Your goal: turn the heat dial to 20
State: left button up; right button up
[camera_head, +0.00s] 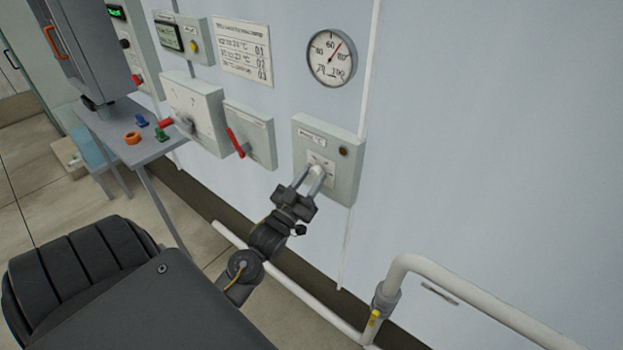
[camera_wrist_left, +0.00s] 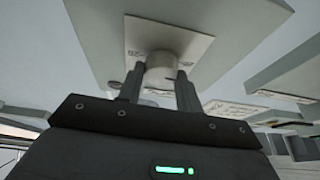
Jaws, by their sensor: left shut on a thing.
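The heat dial is a pale round knob (camera_head: 317,170) on a white plate on the front of a grey-green box (camera_head: 345,184). In the left wrist view the knob (camera_wrist_left: 160,72) sits between my fingers, in front of its plate (camera_wrist_left: 188,44). My left gripper (camera_head: 309,183) is shut on the knob, one finger on each side. The marks on the plate are too small to read, and no pointer shows clearly, so I cannot tell the setting. My right gripper is not in view.
A round gauge (camera_head: 332,58) hangs above the box. Left of it are a box with a red lever (camera_head: 236,143) and a wall notice (camera_head: 243,52). A small table (camera_head: 120,128) holds coloured parts. A white pipe (camera_head: 460,285) runs low at right.

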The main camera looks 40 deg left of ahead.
pick_arm(q)
jog(key=o, duration=1)
jog(key=b+v, duration=0.4)
jog(key=v, duration=0.6)
jog(key=shift+s+f, duration=0.15)
jog(key=shift+s, duration=0.25)
